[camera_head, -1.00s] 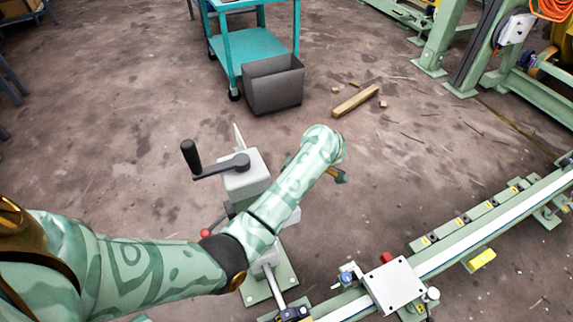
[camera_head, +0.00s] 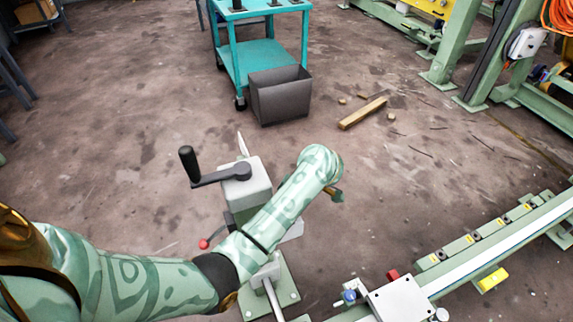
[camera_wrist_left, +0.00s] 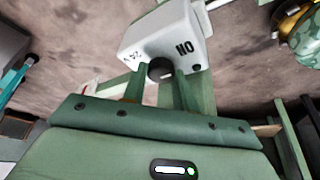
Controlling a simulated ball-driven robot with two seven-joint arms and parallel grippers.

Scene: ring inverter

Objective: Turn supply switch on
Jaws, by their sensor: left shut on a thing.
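The supply switch is a round dark knob (camera_wrist_left: 160,69) on a white box (camera_wrist_left: 170,35) with black lettering, including "ON", in the left wrist view. My left gripper (camera_wrist_left: 160,84) is shut on this knob, one finger on each side. In the head view my left arm (camera_head: 285,205) reaches in from the left. It hides most of the gripper and the knob there. My right gripper is in neither view.
A crank unit with a black handle (camera_head: 189,163) stands close beside my left forearm. A green rail (camera_head: 500,235) with a white plate (camera_head: 402,303) lies at the lower right. A teal cart (camera_head: 255,60), a grey bin (camera_head: 281,97) and a wooden bar (camera_head: 363,112) are farther back.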

